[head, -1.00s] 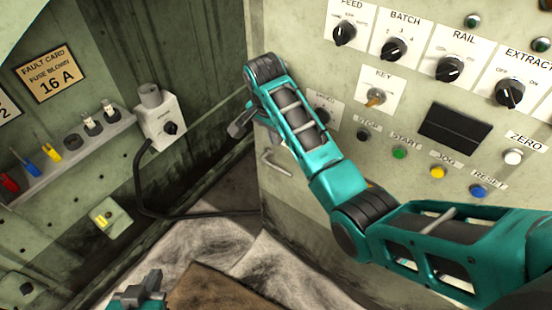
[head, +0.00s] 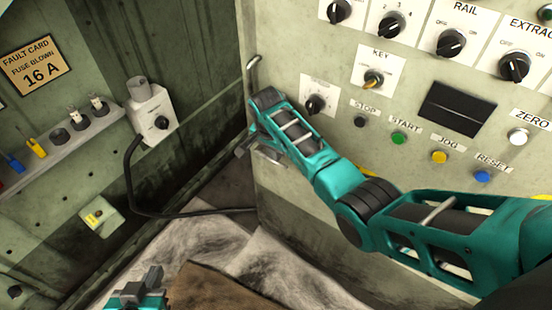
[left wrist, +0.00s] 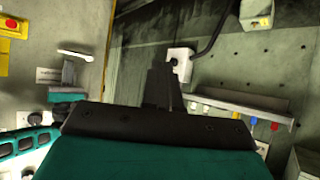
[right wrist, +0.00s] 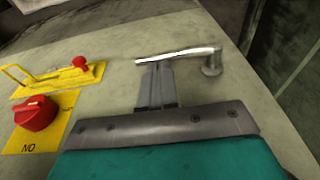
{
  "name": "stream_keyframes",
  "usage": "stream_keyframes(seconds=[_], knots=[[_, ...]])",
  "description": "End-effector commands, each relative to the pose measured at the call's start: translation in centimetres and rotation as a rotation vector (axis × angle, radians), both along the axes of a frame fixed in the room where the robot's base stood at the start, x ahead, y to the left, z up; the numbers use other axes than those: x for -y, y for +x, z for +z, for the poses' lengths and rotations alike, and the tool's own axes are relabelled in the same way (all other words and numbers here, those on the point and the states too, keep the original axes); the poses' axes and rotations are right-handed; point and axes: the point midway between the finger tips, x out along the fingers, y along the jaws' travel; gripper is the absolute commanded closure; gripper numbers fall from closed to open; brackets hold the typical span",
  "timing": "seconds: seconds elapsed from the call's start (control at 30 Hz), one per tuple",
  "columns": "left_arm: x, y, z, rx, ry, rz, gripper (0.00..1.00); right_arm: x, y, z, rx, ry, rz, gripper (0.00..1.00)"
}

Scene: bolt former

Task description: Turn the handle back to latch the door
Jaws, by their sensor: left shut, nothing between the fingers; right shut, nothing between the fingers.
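The panelled door (head: 300,190) has two silver handles near its left edge. The upper handle (head: 254,64) points up. The lower handle (head: 268,156) lies across, partly hidden by my right arm. It spans the right wrist view (right wrist: 180,54), its pivot at the right, and also shows in the left wrist view (left wrist: 76,55). My right gripper (head: 243,152) is shut and empty beside it. In the right wrist view its fingertips (right wrist: 157,66) overlap the lever's near edge; I cannot tell if they touch. My left gripper (head: 150,278) is shut and empty, low and away from the door.
A grey switch box (head: 150,115) with a black cable and a fuse shelf (head: 75,140) are on the left wall. Knobs and buttons cover the door. A red rotary switch (right wrist: 36,113) and a yellow hasp (right wrist: 57,76) are near the lower handle.

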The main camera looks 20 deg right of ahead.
Motion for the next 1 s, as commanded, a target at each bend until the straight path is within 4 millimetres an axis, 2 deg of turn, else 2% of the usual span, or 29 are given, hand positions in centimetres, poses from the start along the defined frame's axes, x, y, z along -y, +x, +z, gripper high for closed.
stream_keyframes(seconds=[0.03, 0.17, 0.73, 1.0], knots=[[0.1, 0.3, -0.1, 0.008, -0.002, -0.001, 1.0, 0.1, 0.1, -0.8, -0.002, -0.001, 0.0, 1.0], [0.1, 0.5, 0.0, 0.01, -0.005, -0.002, 1.0, 0.2, 0.2, -1.5, 0.0, -0.001, 0.0, 1.0], [0.1, 0.4, 0.3, 0.01, -0.003, -0.004, 1.0, 0.3, 0.1, -1.7, 0.015, 0.011, 0.0, 1.0], [-0.3, 0.0, 0.9, 0.002, 0.009, 0.0, 1.0, 0.6, -0.4, -2.6, 0.112, 0.091, -0.002, 1.0]])
